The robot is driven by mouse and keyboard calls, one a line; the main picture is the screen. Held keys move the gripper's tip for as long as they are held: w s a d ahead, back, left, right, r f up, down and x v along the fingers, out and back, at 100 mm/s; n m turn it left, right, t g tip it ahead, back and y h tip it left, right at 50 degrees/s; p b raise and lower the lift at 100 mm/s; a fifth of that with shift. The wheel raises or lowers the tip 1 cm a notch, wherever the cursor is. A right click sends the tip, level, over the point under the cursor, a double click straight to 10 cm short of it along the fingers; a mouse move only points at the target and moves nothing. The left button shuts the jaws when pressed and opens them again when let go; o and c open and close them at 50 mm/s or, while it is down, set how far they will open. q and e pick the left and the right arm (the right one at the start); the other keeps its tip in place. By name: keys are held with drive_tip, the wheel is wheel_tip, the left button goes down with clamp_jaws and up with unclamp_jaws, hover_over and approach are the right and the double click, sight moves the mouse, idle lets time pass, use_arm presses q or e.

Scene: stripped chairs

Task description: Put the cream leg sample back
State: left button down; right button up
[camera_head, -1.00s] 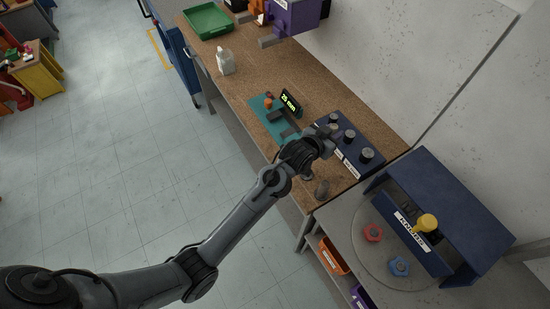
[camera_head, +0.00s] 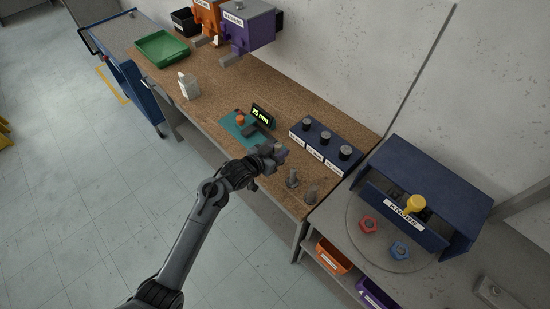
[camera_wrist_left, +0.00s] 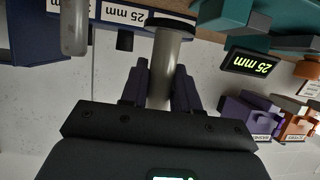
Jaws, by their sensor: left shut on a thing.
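My left gripper (camera_head: 270,154) is over the bench, between the teal gauge and the navy rack. In the left wrist view its fingers (camera_wrist_left: 160,90) are shut on a pale grey-cream leg sample (camera_wrist_left: 166,58) with a dark cap or foot at its far end. The navy rack (camera_head: 318,150) has white labels and several black-topped pieces in its top. In the left wrist view, labels reading "25 mm" (camera_wrist_left: 125,15) lie close to the held sample. The held sample is hard to make out in the head view.
A teal gauge (camera_head: 230,126) has a "25 mm" display (camera_head: 262,114). A bottle (camera_head: 188,87), green tray (camera_head: 161,48) and navy knobs box (camera_head: 437,185) are farther off.

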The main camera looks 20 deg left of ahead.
use_arm(q)
drive_tip(key=shift+s+a+f, duration=0.15)
drive_tip(key=shift+a+f, duration=0.3)
drive_tip(key=shift+a, duration=0.05)
drive_tip(key=shift+f, duration=1.85)
drive_tip(key=shift+f, duration=0.15)
drive_tip(key=c, duration=1.1)
unclamp_jaws()
